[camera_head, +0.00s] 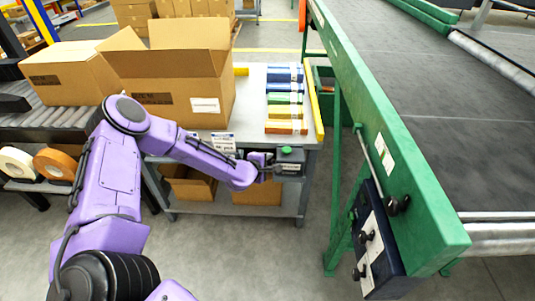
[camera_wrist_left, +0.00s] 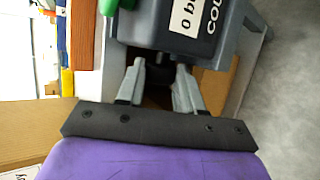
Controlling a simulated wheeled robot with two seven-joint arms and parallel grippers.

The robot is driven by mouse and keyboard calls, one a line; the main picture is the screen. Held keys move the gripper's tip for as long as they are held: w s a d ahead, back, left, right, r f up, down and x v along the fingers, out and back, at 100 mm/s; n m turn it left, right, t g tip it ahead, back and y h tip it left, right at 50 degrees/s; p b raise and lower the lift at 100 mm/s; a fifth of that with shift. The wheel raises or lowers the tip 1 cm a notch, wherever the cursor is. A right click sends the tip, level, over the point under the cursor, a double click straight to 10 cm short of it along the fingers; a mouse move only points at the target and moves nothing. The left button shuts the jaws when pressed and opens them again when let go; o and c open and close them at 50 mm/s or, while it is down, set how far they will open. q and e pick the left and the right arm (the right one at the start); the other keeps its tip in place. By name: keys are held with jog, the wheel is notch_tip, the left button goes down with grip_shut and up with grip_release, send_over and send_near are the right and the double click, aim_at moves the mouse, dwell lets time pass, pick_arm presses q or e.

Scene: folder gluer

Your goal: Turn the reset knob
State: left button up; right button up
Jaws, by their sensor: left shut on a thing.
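The counter box (camera_head: 291,158) is a small grey box with a green button on top, fixed at the front edge of the work table. In the left wrist view the counter box (camera_wrist_left: 215,45) shows a white label with partly visible lettering. The reset knob (camera_wrist_left: 157,75) is a small dark knob on the side of the box facing my gripper. My left gripper (camera_head: 273,168) reaches the box from the left. In the wrist view the left gripper (camera_wrist_left: 157,80) has its two grey fingers shut on the knob, one on each side. The knob's turned angle cannot be told. My right gripper is not in view.
An open cardboard box (camera_head: 180,85) stands on the table (camera_head: 245,135), beside a row of coloured flat cartons (camera_head: 286,100). A green-framed conveyor (camera_head: 405,165) with black knobs on its side panel stands at the right. Rolls of tape (camera_head: 55,163) sit at the left. The front floor is clear.

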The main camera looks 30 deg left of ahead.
pick_arm(q)
jog(key=g+p, duration=0.2)
jog(key=r+n+g+h+p, duration=0.1)
jog(key=p, duration=0.2)
jog(key=g+h+p, duration=0.1)
jog(key=g+p, duration=0.1)
jog(key=p, duration=0.1)
jog(key=shift+w+a+r+g, duration=0.15)
jog(key=shift+w+g, duration=0.15)
jog(key=shift+w, duration=0.05)
jog(key=shift+n+g+h+p, duration=0.3)
jog(key=shift+h+p, duration=0.1)
jog(key=shift+p, duration=0.1)
jog(key=shift+w+a+f+g+h, duration=0.15)
jog(key=shift+f+g+h, duration=0.15)
jog(key=shift+g, duration=0.4)
jog(key=shift+f+n+g+h+b, duration=0.1)
jog(key=shift+n+g+h+b, duration=0.3)
jog(key=shift+g+h+b, duration=0.35)
jog(key=shift+w+g+b, duration=0.1)
jog(key=shift+g+b, duration=0.3)
jog(key=shift+g, duration=0.05)
jog(key=o, duration=1)
